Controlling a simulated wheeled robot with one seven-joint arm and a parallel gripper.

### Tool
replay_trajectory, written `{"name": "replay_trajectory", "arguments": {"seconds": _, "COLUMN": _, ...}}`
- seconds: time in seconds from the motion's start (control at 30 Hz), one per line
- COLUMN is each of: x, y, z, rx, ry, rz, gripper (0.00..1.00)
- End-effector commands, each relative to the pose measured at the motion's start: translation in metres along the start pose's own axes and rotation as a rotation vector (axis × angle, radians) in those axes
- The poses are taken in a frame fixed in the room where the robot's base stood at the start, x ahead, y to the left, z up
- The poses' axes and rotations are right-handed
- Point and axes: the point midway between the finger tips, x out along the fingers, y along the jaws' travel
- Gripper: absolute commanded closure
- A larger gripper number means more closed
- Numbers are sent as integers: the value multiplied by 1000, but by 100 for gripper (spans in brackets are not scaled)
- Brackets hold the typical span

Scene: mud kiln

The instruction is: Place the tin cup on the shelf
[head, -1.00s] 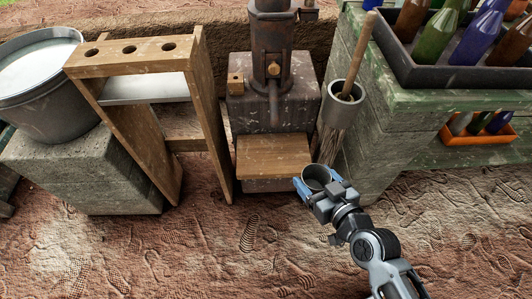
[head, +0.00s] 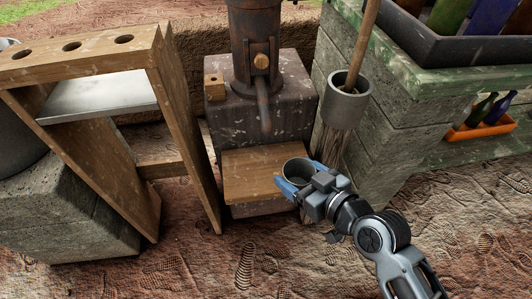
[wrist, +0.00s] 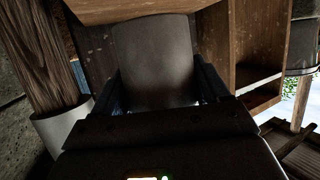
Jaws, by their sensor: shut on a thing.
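The tin cup (head: 297,171) is a grey, open-topped cylinder, upright in the head view at the right edge of a small wooden ledge. My gripper (head: 298,182) is shut on it, with a blue finger visible along its left side. In the wrist view the cup (wrist: 155,62) fills the middle between the two fingers. The wooden ledge (head: 258,164) juts from the front of the rusty pump block. The cup overlaps its right side in the picture; I cannot tell whether they touch. A pale metal shelf (head: 100,98) sits inside the wooden rack at left.
The wooden rack (head: 180,120) stands left of the ledge. The rusty pump (head: 255,45) rises behind it. A grey holder (head: 346,105) with a brush hangs on the block wall at right, close behind my gripper. Bare ground (head: 200,270) lies in front.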

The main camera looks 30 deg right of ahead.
Motion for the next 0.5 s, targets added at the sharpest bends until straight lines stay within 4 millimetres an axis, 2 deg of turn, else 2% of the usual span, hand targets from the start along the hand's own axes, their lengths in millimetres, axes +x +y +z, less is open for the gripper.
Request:
{"name": "replay_trajectory", "arguments": {"seconds": 0.03, "x": 13, "y": 1, "z": -5, "rx": -1, "ry": 4, "rz": 1, "gripper": 55}}
{"name": "replay_trajectory", "arguments": {"seconds": 0.3, "x": 75, "y": 0, "z": -27, "rx": -1, "ry": 3, "rz": 0, "gripper": 55}}
{"name": "replay_trajectory", "arguments": {"seconds": 0.5, "x": 106, "y": 0, "z": -38, "rx": -1, "ry": 0, "rz": 0, "gripper": 55}}
